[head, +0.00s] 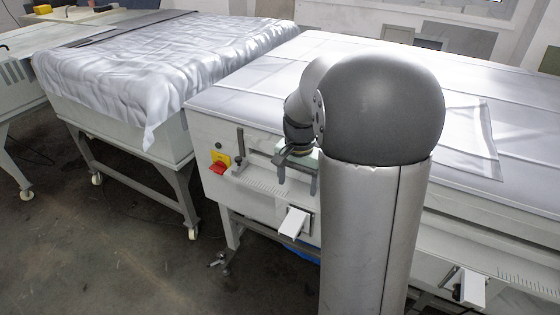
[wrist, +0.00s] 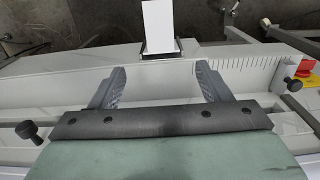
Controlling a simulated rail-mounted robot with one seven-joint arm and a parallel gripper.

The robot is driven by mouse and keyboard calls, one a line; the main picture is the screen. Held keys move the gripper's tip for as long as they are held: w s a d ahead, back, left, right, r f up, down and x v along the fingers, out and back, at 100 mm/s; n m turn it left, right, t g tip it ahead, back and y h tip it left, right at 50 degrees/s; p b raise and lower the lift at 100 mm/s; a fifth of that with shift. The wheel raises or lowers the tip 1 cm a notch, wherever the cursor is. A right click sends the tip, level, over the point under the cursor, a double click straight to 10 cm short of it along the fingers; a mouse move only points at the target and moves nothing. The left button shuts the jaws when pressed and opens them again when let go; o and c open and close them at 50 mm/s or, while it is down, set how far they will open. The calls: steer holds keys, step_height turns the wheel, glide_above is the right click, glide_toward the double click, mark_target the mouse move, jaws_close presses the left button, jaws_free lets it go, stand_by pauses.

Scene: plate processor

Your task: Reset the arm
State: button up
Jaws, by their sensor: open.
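My gripper (wrist: 160,72) is open in the wrist view. Its two dark ribbed fingers stand wide apart with nothing between them. They are above the pale front panel of the plate processor (wrist: 165,88). In the head view my gripper (head: 284,160) is small and dark, close to the front of the same machine (head: 230,127). My arm's column and large grey rounded joint cover much of the machine's middle. Whether the fingers touch the panel cannot be told.
A white lever (head: 293,222) sticks out of the machine's front, also in the wrist view (wrist: 159,25). A red and yellow switch (head: 219,163) is left of my gripper. Another white lever (head: 472,288) is lower right. A cloth-covered table (head: 165,65) stands left; grey floor between is open.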

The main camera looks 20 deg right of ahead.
steer(key=s+a+n, duration=0.5)
steer(key=s+a, duration=0.1)
steer(key=s, duration=0.3)
steer(key=s+a+n, duration=0.5)
steer(key=s+a, duration=0.2)
steer(key=s, duration=0.3)
steer(key=shift+s+a+n, duration=0.25)
steer(key=shift+a+n, duration=0.05)
steer(key=shift+r, duration=0.1)
